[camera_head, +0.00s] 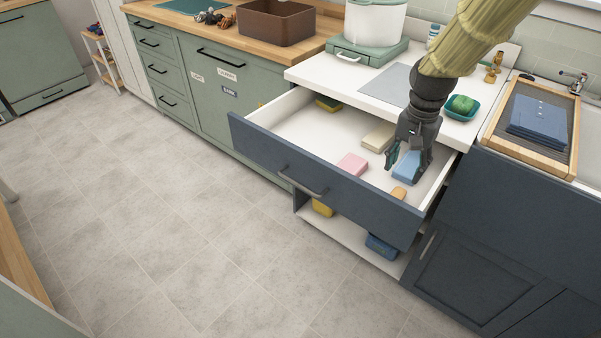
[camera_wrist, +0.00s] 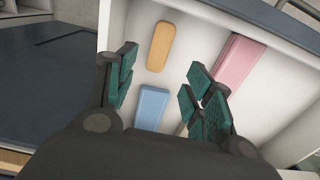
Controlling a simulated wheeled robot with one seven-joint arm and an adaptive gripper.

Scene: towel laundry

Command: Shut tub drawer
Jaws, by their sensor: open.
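The drawer, with a dark blue front (camera_head: 320,180) and a black bar handle (camera_head: 302,182), stands pulled out from under the white counter. Inside on its white floor lie a pink block (camera_head: 352,164), a cream block (camera_head: 378,138), a blue block (camera_head: 406,166), an orange block (camera_head: 398,193) and a green-yellow item (camera_head: 328,103). My gripper (camera_head: 404,165) points down over the drawer's right part, close to the blue block. In the wrist view my gripper (camera_wrist: 160,85) is open with nothing between its fingers. The orange block (camera_wrist: 160,46) and blue block (camera_wrist: 152,107) show beyond and between them.
An open shelf (camera_head: 345,232) below the drawer holds a yellow item (camera_head: 322,207) and a blue item (camera_head: 382,245). A green bowl (camera_head: 461,107) and grey mat (camera_head: 388,84) sit on the counter. The tiled floor (camera_head: 170,220) before the drawer is clear.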

